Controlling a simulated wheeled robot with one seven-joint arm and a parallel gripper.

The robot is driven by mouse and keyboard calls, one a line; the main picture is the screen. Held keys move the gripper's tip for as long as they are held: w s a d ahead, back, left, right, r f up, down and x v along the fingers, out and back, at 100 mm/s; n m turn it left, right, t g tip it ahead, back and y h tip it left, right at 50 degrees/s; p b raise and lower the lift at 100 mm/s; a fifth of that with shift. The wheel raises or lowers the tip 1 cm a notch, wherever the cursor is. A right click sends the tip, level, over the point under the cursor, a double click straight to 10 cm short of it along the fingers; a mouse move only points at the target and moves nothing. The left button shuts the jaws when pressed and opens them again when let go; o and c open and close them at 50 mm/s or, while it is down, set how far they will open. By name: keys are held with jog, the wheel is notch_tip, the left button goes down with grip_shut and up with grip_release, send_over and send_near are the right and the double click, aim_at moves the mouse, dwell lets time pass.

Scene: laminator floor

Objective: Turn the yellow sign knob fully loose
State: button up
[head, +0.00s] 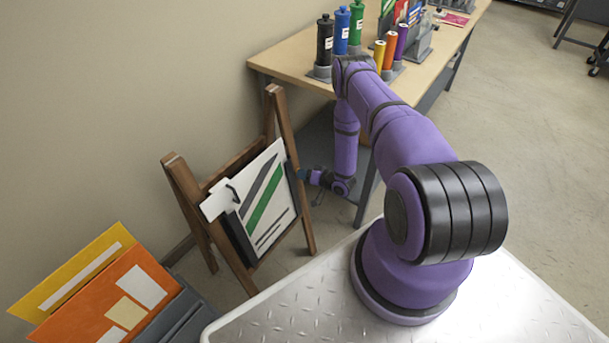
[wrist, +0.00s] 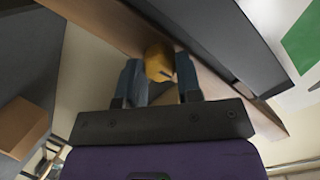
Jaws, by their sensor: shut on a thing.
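The yellow knob (wrist: 158,62) shows in the wrist view on the wooden side post of the sign stand. My gripper (wrist: 160,80) has one finger on each side of it and is shut on it. In the head view, my gripper (head: 305,175) is at the right side of the sign stand, and the knob is hidden there. The sign stand (head: 192,200) is a wooden A-frame. It holds a white sign panel (head: 268,190) with green and dark stripes, which sits tilted in a dark holder (head: 241,238).
A wooden table (head: 290,55) stands behind, with black, blue and green bottles (head: 341,32) and several coloured rolls (head: 390,50). Orange and yellow folders (head: 105,290) stand at the lower left. The wall is close behind the stand. Open floor lies to the right.

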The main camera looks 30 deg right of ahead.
jog(key=shift+s+a+n+t+h, duration=0.1)
jog(key=shift+n+t+h, duration=0.35)
jog(key=shift+n, duration=3.5)
jog(key=shift+s+a+n+t+h, duration=0.15)
jog(key=shift+n+h, duration=0.5)
jog(key=shift+n, duration=3.3)
jog(key=shift+w+d+f+n, duration=0.1)
jog(key=shift+n, duration=0.2)
jog(key=o, duration=0.6)
jog(key=shift+o, duration=0.2)
